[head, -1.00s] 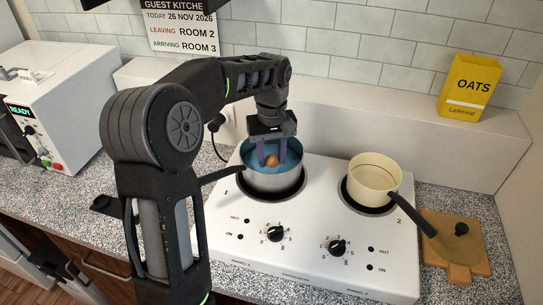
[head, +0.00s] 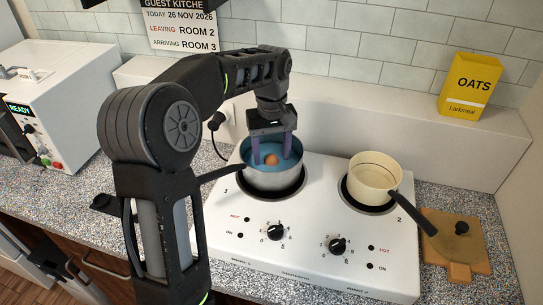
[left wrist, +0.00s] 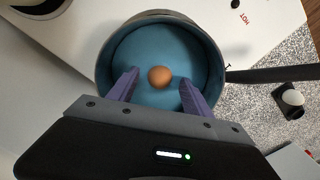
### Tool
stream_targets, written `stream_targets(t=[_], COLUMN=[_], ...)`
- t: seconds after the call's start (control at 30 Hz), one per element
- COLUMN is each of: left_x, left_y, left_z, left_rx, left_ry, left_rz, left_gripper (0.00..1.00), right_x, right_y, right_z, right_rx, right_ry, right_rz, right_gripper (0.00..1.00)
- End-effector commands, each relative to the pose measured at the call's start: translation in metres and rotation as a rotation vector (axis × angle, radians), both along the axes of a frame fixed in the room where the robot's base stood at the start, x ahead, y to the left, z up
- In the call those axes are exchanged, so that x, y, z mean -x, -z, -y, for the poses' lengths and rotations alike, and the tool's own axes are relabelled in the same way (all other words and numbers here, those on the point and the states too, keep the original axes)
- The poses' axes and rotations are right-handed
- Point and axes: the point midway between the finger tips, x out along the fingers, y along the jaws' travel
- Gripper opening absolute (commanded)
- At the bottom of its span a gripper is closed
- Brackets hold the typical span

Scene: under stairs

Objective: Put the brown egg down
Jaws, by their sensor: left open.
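The brown egg (head: 271,159) lies inside the blue-lined steel pot (head: 273,182) on the left hotplate. In the left wrist view the egg (left wrist: 159,77) shows against the blue inside of the pot (left wrist: 150,45). My left gripper (head: 272,157) points down into the pot with its purple fingers spread wide, one on each side of the egg. In the left wrist view there is a clear gap between each finger and the egg. A dark gripper-like part of mine (head: 50,256) shows at the lower left edge; its jaw state is unclear.
A cream pan (head: 375,173) stands on the right hotplate with its handle toward the front right. A wooden board (head: 455,265), a yellow oats box (head: 469,88) and a white appliance (head: 75,105) stand around the white hob (head: 310,235). The left wrist view shows a white egg-like thing in a dark holder (left wrist: 293,98).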

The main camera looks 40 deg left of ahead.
Motion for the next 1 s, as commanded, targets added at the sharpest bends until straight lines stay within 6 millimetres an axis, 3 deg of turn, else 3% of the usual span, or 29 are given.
stream_targets(t=[0.2,0.33,1.0], left_x=[-0.001,0.000,0.000], left_y=[-0.036,-0.058,-0.063], left_z=[0.000,0.000,0.000], left_rx=[0.000,0.000,0.000], left_ry=[0.001,0.001,0.001], left_rz=[0.004,0.001,0.000], left_gripper=[0.58,0.58,0.58], right_x=[-0.001,0.000,0.000], right_y=[0.006,-0.006,-0.007], right_z=[0.000,0.000,0.001], right_rx=[-0.002,0.000,0.001], right_ry=[0.000,0.000,0.000], right_rz=[0.003,-0.001,-0.003], right_gripper=[0.36,0.36,0.36])
